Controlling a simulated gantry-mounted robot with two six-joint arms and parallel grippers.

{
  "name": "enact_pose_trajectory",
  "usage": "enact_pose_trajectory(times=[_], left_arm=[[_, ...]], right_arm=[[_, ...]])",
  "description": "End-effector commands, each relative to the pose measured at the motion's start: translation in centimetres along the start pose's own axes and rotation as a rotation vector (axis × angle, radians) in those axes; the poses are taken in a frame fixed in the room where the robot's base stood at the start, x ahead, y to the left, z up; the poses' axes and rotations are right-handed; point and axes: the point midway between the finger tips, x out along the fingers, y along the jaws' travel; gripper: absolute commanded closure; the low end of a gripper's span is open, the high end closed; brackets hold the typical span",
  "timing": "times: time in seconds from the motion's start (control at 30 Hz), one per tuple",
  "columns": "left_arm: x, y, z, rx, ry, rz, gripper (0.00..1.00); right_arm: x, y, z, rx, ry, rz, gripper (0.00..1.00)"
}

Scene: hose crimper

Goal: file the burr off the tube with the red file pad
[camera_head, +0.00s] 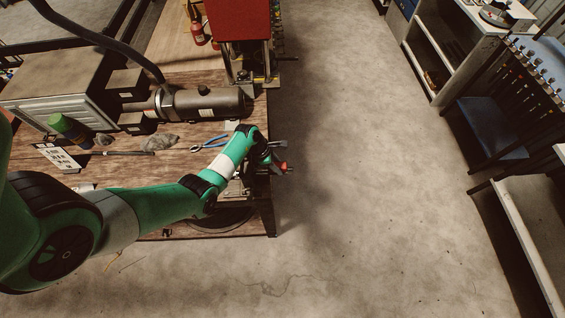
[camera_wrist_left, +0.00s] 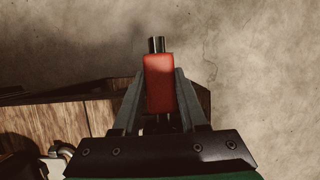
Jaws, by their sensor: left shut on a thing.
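My left gripper (camera_head: 279,161) is over the right edge of the wooden workbench, its arm crossing the bench from the left. In the left wrist view its two grey fingers are closed on the red file pad (camera_wrist_left: 159,86), which also shows as a small red spot in the head view (camera_head: 283,166). A short dark metal piece with a bright edge (camera_wrist_left: 156,44), which may be the tube end, shows just beyond the pad. I cannot tell whether it touches the pad. The burr cannot be made out. My right gripper is not in view.
The wooden workbench (camera_head: 184,165) carries blue-handled pliers (camera_head: 208,144), a grey cylindrical motor (camera_head: 205,103), a green-capped bottle (camera_head: 68,127) and a red machine (camera_head: 238,18) at the back. Open concrete floor (camera_head: 360,190) lies to the right. Shelves and blue-topped racks stand farther right.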

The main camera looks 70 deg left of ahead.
Motion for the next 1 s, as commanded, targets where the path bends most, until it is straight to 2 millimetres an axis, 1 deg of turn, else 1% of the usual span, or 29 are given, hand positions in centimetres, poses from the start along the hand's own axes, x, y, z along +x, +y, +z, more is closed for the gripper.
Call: enact_pose_trajectory(times=[0.17,0.27,0.7,0.77,1.0], left_arm=[[0.0,0.1,0.1,0.000,-0.001,0.001,1.00],[-0.4,0.1,0.3,0.000,-0.001,0.002,1.00],[-5.2,0.1,2.3,0.000,-0.002,0.002,1.00],[-5.6,0.1,2.4,0.000,-0.002,0.002,1.00],[-5.5,0.1,2.4,0.000,-0.002,0.002,1.00]], right_arm=[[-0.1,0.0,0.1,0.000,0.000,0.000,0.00],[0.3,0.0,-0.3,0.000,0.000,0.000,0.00],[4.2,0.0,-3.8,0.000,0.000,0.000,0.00],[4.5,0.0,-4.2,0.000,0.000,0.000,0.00],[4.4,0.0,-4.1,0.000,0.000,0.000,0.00]])
